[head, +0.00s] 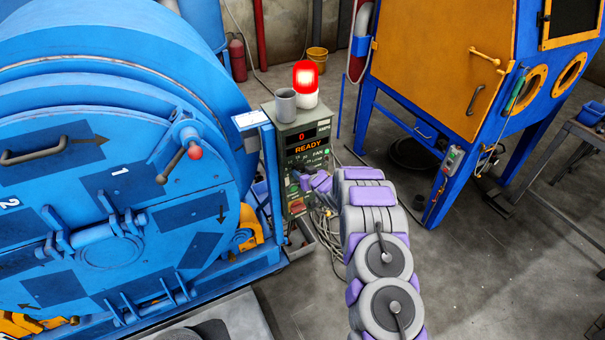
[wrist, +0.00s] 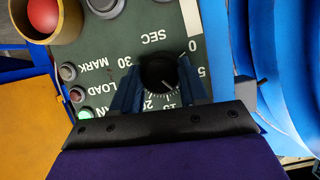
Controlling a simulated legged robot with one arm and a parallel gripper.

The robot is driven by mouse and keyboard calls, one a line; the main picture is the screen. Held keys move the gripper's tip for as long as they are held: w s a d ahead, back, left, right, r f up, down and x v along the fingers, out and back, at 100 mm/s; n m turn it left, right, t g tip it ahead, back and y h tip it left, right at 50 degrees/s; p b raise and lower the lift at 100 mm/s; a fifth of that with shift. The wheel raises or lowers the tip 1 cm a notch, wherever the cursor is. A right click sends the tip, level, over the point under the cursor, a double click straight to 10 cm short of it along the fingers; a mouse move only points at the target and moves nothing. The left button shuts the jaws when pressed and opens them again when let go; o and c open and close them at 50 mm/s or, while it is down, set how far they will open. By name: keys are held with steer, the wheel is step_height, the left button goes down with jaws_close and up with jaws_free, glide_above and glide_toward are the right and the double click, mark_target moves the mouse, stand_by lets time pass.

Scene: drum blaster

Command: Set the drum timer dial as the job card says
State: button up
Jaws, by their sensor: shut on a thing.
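The timer dial (wrist: 158,71) is a round black knob on the green panel, marked SEC, with 0, 5, 15 and 30 readable around it. My gripper (wrist: 158,80) has its two blue fingers on either side of the dial, shut on it. A short pale line shows on the knob's lower right, but I cannot tell its exact reading. In the head view my gripper (head: 309,183) is at the front of the green control box (head: 291,215), hiding the dial. The display (head: 304,142) shows 0 and READY. A small white card (head: 249,119) stands left of the box; its writing is unreadable.
A lit red beacon (head: 306,82) and a grey mug (head: 286,105) stand on the box. The large blue drum machine (head: 75,190) is close on the left. An orange and blue cabinet (head: 435,65) stands at the right. Cables lie by the box. Open floor is at lower right.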

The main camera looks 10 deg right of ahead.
steer(key=shift+c, duration=0.6)
steer(key=shift+p, duration=0.35)
steer(key=o, duration=1)
steer(key=shift+o, duration=0.2)
steer(key=p+v, duration=0.2)
steer(key=v, duration=1.5)
steer(key=shift+s+p, duration=0.2)
steer(key=shift+p, duration=0.2)
steer(key=shift+r, duration=0.1)
